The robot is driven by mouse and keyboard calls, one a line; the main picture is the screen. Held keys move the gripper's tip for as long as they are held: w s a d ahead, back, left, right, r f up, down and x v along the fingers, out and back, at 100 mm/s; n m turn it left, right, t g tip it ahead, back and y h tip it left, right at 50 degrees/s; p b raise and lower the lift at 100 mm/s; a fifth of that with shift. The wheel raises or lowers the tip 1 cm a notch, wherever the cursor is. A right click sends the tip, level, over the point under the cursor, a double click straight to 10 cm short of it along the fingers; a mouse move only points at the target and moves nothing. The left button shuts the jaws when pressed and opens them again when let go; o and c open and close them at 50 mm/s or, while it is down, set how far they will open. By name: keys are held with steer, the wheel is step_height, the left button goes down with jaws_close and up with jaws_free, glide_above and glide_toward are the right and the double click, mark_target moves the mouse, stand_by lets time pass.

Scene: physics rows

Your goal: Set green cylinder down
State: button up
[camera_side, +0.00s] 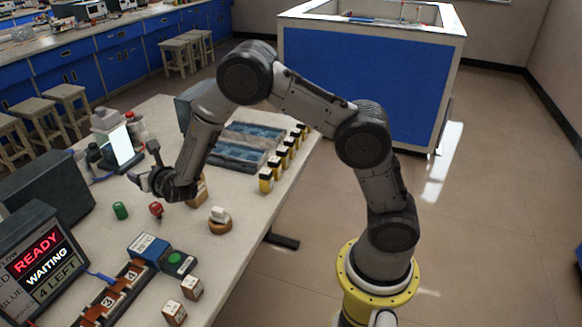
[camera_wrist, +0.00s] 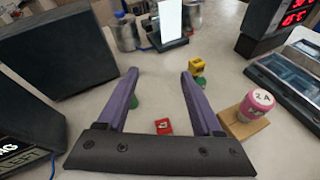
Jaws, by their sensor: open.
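A green cylinder (camera_side: 120,211) stands upright on the pale table in the side view, left of a small red piece (camera_side: 156,210). My gripper (camera_side: 143,163) is above and behind them, clear of the cylinder. In the wrist view my gripper (camera_wrist: 160,73) has its two purple fingers spread wide, with nothing between the tips. One green patch (camera_wrist: 134,103) shows beside the left finger and another (camera_wrist: 200,83) by the right finger, both partly hidden; I cannot tell which is the cylinder. A red block (camera_wrist: 163,126) lies between the fingers, nearer the palm.
A numbered rack (camera_side: 115,290) and a green-button box (camera_side: 177,262) are in front. A white-topped piece on a round wooden base (camera_side: 220,226) is to the right. Yellow-black items (camera_side: 266,180) line the right edge.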

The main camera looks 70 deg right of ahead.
steer(key=s+d+r+m+g+h, duration=0.2)
steer(key=s+d+r+m+g, duration=0.1)
steer(key=s+d+r+m, duration=0.45)
steer(key=s+d+r+m+g+h, duration=0.2)
steer(key=s+d+r+m+g, duration=0.15)
steer(key=s+r+m, duration=0.6)
steer(key=s+f+m+g+y, duration=0.25)
steer(key=s+m, duration=0.25)
steer(key=s, duration=0.9)
steer(key=s+a+m+t+y, duration=0.1)
steer(key=s+a+m+y, duration=0.6)
steer(key=s+a, duration=0.4)
steer(key=shift+s+a+f+t, duration=0.3)
steer(key=shift+s+f+t, duration=0.1)
steer(key=shift+f, duration=0.05)
